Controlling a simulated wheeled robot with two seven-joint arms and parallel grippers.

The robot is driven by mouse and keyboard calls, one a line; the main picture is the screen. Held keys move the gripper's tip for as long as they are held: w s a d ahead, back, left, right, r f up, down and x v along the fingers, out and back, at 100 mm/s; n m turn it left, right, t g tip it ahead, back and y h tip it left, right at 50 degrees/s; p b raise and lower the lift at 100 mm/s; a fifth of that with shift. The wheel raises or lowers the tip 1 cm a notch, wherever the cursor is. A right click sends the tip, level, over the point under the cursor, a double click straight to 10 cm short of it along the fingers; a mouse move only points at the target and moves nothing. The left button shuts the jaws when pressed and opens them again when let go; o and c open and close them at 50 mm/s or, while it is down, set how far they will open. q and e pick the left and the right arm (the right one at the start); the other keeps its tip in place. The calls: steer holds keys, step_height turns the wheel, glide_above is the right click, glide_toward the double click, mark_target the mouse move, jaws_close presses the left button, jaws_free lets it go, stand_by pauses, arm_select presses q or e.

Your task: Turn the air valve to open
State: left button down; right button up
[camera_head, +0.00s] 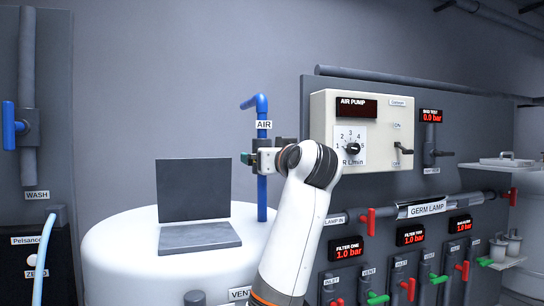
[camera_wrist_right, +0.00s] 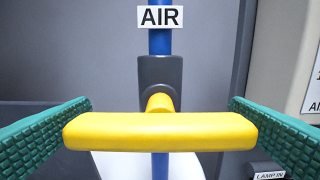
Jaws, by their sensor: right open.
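The air valve has a yellow bar handle (camera_wrist_right: 160,132) on a dark grey body (camera_wrist_right: 160,80), set on a vertical blue pipe (camera_head: 262,198) under a label reading AIR (camera_head: 264,125). In the right wrist view the handle lies level, crosswise to the pipe. My right gripper (camera_wrist_right: 160,104) is open, with one green-padded finger at each end of the handle. The handle's ends overlap the pads in the picture; I cannot tell whether they touch. In the head view my right gripper (camera_head: 262,157) is at the pipe and hides the handle. My left gripper is not in view.
A white tank (camera_head: 120,255) with a laptop-like dark device (camera_head: 196,205) on it stands left of my right arm. The air pump box (camera_head: 366,132) and a dark panel with several red and green valves are to the right. A wash panel (camera_head: 38,110) is at far left.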

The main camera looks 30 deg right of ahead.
steer(key=c, duration=0.7)
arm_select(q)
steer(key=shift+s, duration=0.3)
